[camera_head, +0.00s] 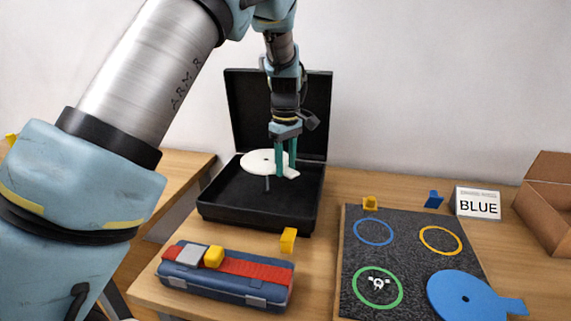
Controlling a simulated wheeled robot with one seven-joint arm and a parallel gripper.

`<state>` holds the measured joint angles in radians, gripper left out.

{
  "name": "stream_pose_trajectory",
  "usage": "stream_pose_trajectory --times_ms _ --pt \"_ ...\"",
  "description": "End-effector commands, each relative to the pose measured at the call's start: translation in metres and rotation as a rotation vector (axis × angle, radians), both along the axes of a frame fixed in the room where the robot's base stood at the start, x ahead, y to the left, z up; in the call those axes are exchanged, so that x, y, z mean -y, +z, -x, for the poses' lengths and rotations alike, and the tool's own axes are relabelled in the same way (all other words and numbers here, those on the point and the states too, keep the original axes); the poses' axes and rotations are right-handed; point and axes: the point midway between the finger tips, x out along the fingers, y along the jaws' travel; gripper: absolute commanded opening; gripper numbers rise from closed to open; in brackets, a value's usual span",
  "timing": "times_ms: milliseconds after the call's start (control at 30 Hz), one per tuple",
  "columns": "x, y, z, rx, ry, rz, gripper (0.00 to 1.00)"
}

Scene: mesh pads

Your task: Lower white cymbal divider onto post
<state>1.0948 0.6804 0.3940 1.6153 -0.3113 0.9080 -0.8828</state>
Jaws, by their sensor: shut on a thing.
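The white cymbal divider (258,160) is a flat disc with a small centre hole and a tab at its right. My gripper (285,172) is shut on the divider at the tab side, its teal fingers pointing down. The divider is held roughly level inside the open black case (229,211), above its floor. A thin dark post (267,184) shows just below the disc, rising from the case floor. The post's top is hidden by the disc, so I cannot tell whether it meets the hole.
A blue tabbed disc (453,295) lies on a dark mat (392,262) with coloured rings. A sign reading BLUE (478,203) and a cardboard box (546,203) stand right. A blue toolbox (222,284) with a red strap is in front. The case's raised lid (246,105) is behind my gripper.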

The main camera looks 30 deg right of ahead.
Motion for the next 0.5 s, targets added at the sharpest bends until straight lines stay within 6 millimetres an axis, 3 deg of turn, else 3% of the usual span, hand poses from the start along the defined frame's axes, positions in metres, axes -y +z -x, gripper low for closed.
stream_pose_trajectory --times_ms 167,500 --pt "-0.001 0.002 0.000 -0.001 0.000 -0.002 0.00" --pt "0.000 -0.021 0.000 0.001 0.000 -0.001 0.00"
